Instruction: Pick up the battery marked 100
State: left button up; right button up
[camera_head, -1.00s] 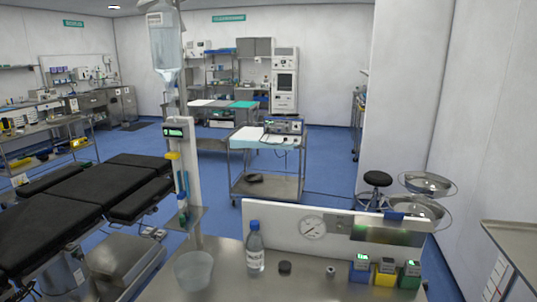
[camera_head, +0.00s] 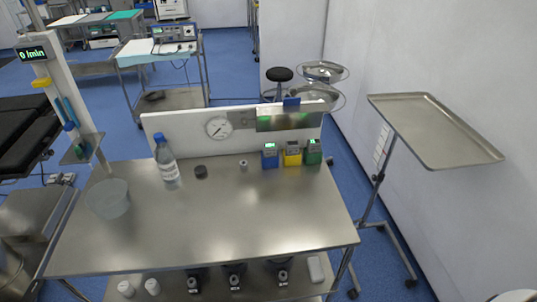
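Three small box-shaped units with lit green displays stand in a row at the back right of the steel table (camera_head: 230,215). They are a blue one (camera_head: 270,160), a yellow one (camera_head: 292,159) and a green one (camera_head: 313,157). They look like the batteries, but the figures on their displays are too small to read, so I cannot tell which is marked 100. Neither of my grippers is in view.
A bottle with a blue cap (camera_head: 166,160), a clear bowl (camera_head: 108,199), a dark puck (camera_head: 201,172) and a small metal piece (camera_head: 243,165) stand on the table. A white panel with a gauge (camera_head: 218,127) rises behind. A tray stand (camera_head: 435,128) is at right. The table's front is clear.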

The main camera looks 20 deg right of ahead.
aim_at(270, 149)
jog(key=z, duration=1.5)
jog(key=k+j+z, duration=0.15)
jog(key=j+z, duration=0.3)
jog(key=k+j+z, duration=0.2)
jog(key=j+z, duration=0.3)
jog(key=k+j+z, duration=0.2)
jog(key=z, duration=0.25)
jog(key=k+j, duration=0.25)
jog(key=k, duration=0.15)
